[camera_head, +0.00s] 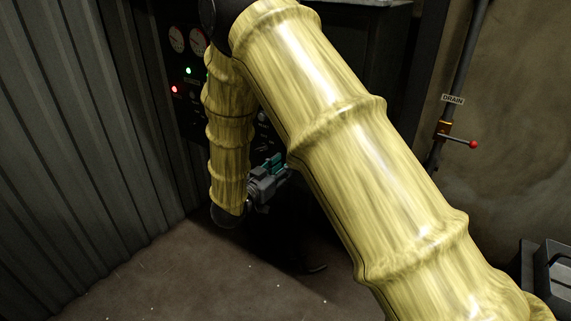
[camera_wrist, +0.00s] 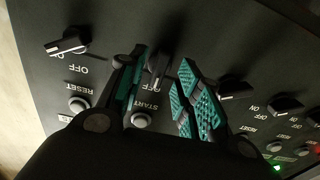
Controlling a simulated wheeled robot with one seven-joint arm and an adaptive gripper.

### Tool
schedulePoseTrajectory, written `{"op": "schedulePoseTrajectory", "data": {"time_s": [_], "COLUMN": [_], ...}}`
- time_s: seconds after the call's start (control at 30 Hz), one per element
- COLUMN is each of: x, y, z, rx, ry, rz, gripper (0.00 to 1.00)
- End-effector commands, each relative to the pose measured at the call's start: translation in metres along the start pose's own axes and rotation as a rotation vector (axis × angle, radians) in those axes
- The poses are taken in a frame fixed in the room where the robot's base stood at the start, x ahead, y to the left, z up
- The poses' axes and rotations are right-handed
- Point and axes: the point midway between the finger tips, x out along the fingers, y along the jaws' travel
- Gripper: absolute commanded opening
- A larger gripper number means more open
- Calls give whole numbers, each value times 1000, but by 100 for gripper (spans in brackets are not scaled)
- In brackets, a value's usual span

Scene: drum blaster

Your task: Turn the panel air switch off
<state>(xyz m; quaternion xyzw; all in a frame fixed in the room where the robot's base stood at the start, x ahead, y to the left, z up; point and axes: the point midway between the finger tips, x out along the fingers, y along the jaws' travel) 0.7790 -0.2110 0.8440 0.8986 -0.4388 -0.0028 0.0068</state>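The dark control panel (camera_head: 187,125) stands behind my arm in the head view. The wrist view shows its face upside down, with several black rotary switches. One switch (camera_wrist: 158,72) lies between the two teal-padded fingers of my gripper (camera_wrist: 163,58), with a partly hidden OFF label by it. The gripper is open, with a gap showing on the right of this knob; contact on the left cannot be told. In the head view my gripper (camera_head: 274,168) is low beside the panel, and my arm hides much of the panel. I cannot read which switch is named panel air.
Another switch (camera_wrist: 67,42) is at the left, with a RESET button (camera_wrist: 78,103) near it. A START button (camera_wrist: 141,120) sits close to the fingers. More switches (camera_wrist: 237,90) line the right. A red-knobbed drain valve (camera_head: 459,140) is on the right wall.

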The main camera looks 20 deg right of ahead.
Motion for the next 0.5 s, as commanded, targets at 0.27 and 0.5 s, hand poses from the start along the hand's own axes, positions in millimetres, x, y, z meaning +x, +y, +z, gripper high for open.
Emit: {"op": "schedulePoseTrajectory", "data": {"time_s": [0.27,0.5], "x": [-52,-85], "y": [-1,0], "z": [0,0], "rx": [-1,1], "ry": [-1,-1], "rz": [-2,0], "gripper": [34,34]}}
